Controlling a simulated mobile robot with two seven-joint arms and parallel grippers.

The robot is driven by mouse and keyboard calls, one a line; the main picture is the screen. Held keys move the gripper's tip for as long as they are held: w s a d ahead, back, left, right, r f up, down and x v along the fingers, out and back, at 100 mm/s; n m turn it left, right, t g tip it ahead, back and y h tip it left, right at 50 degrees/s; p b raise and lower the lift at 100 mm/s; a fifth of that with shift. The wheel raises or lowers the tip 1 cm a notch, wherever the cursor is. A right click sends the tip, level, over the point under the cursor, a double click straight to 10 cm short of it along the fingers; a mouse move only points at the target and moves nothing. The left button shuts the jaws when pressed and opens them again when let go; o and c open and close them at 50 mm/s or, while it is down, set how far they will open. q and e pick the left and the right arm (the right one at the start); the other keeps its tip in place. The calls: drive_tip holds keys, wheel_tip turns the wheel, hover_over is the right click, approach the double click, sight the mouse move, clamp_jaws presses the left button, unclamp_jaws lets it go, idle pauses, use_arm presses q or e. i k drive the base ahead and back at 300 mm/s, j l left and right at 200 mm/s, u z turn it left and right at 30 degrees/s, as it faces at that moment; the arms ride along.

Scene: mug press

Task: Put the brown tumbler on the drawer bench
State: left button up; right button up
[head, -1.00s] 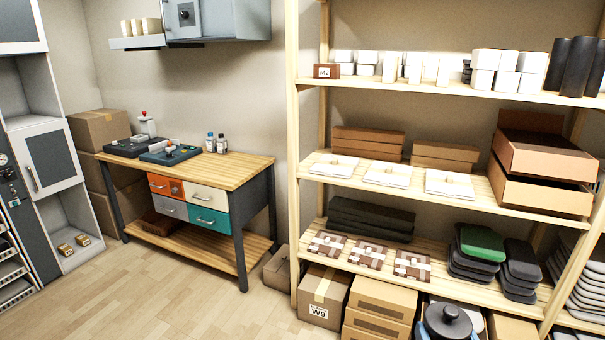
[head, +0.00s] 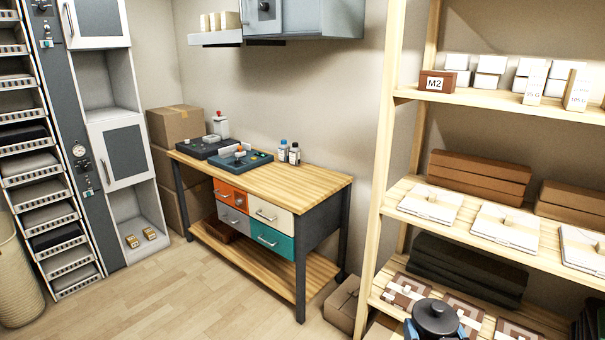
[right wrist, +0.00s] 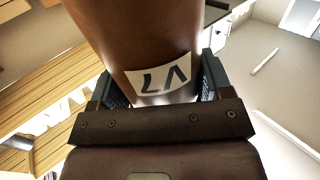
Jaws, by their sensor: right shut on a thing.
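The brown tumbler (right wrist: 140,35) fills the upper middle of the right wrist view, with a white label (right wrist: 160,77) bearing dark lettering. My right gripper (right wrist: 160,80) is shut on it, with one dark finger on each side. The drawer bench (head: 318,183) stands against the wall in the head view. It has a wooden top, orange, cream, grey and teal drawers, and a lower shelf. A dark rounded part, apparently of my right arm, shows at the bottom right of the head view. The tumbler cannot be made out there. My left gripper is not in view.
Two dark devices (head: 243,160) and two small bottles (head: 288,152) occupy the bench's back and left; its front right is clear. A wooden shelf unit (head: 480,232) stands right of it, and a cardboard box (head: 343,303) beside its right legs. The floor in front is open.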

sight(255, 176)
drive_tip(key=i+u, duration=0.3)
drive_tip(key=i, duration=0.2)
drive_tip(key=i+u, duration=0.25)
drive_tip(key=i, duration=0.25)
drive_tip(key=i+l+u, duration=0.1)
drive_tip(key=i+u, duration=0.3)
drive_tip(key=i, duration=1.85)
drive_tip(key=u, duration=0.05)
